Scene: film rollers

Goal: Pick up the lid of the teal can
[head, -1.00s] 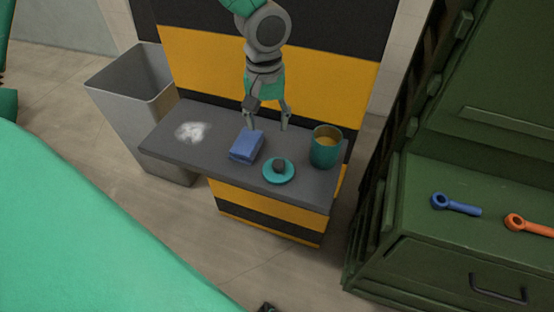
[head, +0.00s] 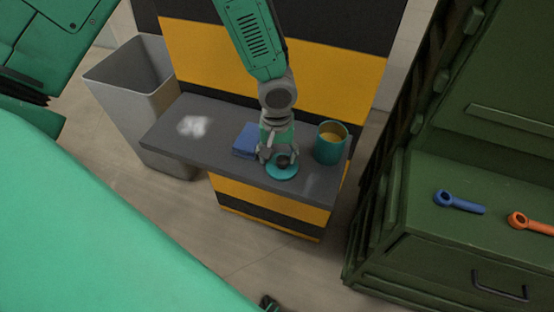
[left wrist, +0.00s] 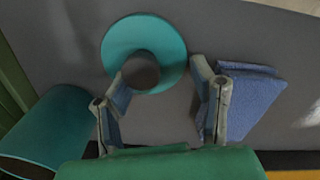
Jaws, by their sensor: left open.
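The teal lid (head: 284,172) lies on the grey table with its dark round knob (head: 283,161) up. In the left wrist view the lid (left wrist: 119,46) and its knob (left wrist: 141,71) are just beyond my fingertips. My left gripper (head: 279,158) is open and low over the lid; in the left wrist view its fingers (left wrist: 160,92) stand apart, the knob nearer the left finger. I cannot tell whether a finger touches the knob. The open teal can (head: 328,151), yellowish inside, stands right of the lid; it also shows in the left wrist view (left wrist: 50,130). My right gripper is not seen.
A folded blue cloth (head: 245,141) lies left of the gripper, close to one finger. White powder (head: 192,126) is on the table (head: 165,145) further left. A grey bin (head: 140,110) stands at left. A green cabinet (head: 440,225) with a blue wrench (head: 458,202) and an orange wrench (head: 528,222) is at right.

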